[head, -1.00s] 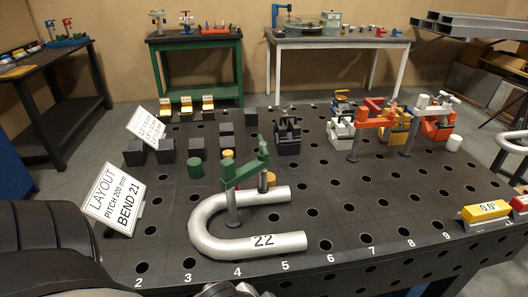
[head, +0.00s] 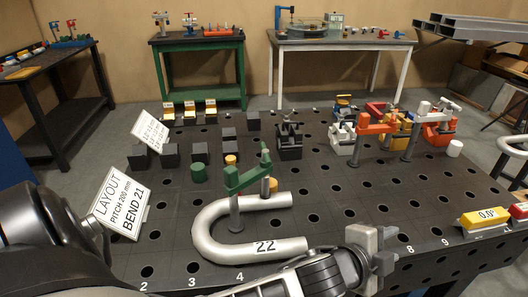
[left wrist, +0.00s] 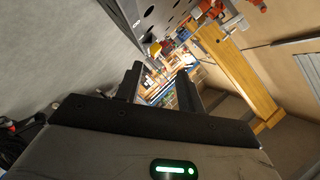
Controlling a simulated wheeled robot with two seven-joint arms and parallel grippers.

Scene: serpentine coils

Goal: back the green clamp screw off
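The green clamp (head: 245,180) stands on the dark perforated table, its grey post inside the bend of the silver U-shaped tube (head: 222,240) marked 22. Its upright green screw (head: 265,160) is at the far end of the clamp arm, above a brass-coloured piece (head: 268,187) at the tube's far leg. Whether the screw presses on it cannot be told. My left gripper (head: 378,252) is at the table's front edge, right of the tube and apart from the clamp. In the left wrist view its two dark fingers (left wrist: 160,88) are spread with nothing seen between them. My right gripper is out of view.
A layout sign (head: 119,203) stands at the left. Orange clamps (head: 375,129) stand at the right back, and a yellow level box (head: 484,217) at the right edge. The table between is clear.

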